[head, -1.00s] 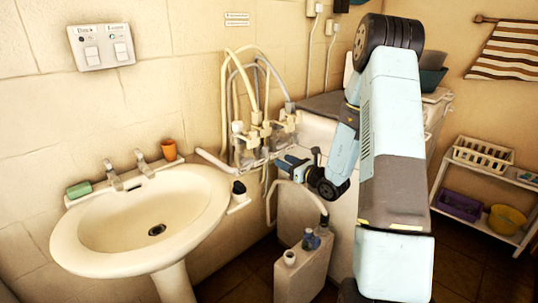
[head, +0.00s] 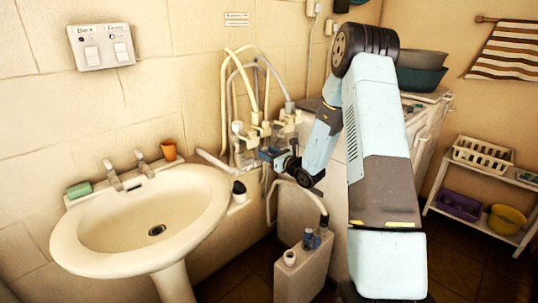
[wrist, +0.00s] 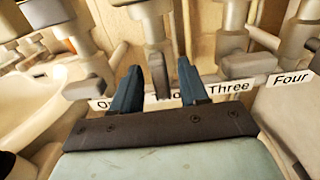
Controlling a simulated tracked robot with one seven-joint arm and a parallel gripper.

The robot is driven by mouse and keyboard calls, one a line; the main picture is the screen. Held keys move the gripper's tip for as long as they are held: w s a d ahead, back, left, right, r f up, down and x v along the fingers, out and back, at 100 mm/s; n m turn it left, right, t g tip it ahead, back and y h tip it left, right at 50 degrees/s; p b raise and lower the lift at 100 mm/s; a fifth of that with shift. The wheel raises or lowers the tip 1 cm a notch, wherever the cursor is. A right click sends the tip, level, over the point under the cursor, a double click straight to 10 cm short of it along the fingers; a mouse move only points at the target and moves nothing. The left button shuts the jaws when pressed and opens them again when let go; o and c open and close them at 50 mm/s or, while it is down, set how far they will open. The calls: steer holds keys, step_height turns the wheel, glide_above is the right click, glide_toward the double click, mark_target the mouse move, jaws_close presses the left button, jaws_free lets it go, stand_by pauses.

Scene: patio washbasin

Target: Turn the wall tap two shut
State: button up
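The wall taps stand in a row in the wrist view, with white labels below them. Tap two (wrist: 157,72) is in the middle, and its lever points along the fingers, unlike its neighbours' crosswise levers. My gripper (wrist: 159,66) is open, with one blue fingertip on each side of tap two's lever. I cannot tell whether either finger touches it. The label for two is partly hidden between the fingers. In the head view my gripper (head: 267,154) is at the tap cluster (head: 245,150), where the single levers are too small to tell.
Tap one (wrist: 88,89) is close left of the fingers and tap three (wrist: 242,65) close right. Tap four is farther right. Hoses (head: 240,75) rise above the taps. A washbasin (head: 100,262) stands left, and a grey can (head: 300,270) stands below my gripper.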

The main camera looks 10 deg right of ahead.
jaws_close()
steer(key=shift+d+m, duration=0.1)
steer(key=shift+m, duration=0.2)
steer(key=shift+w+d+f+m, duration=0.1)
steer(key=shift+m, duration=2.8)
steer(key=shift+s+d+f+m, duration=0.1)
steer(key=shift+d+f+m, duration=0.05)
steer(key=shift+m, duration=2.75)
steer(key=shift+w+d+f+m, duration=0.1)
steer(key=shift+m, duration=2.8)
steer(key=shift+c, duration=1.5)
jaws_free()
steer(key=shift+f, duration=0.1)
steer(key=o, duration=0.3)
steer(key=shift+a, duration=0.15)
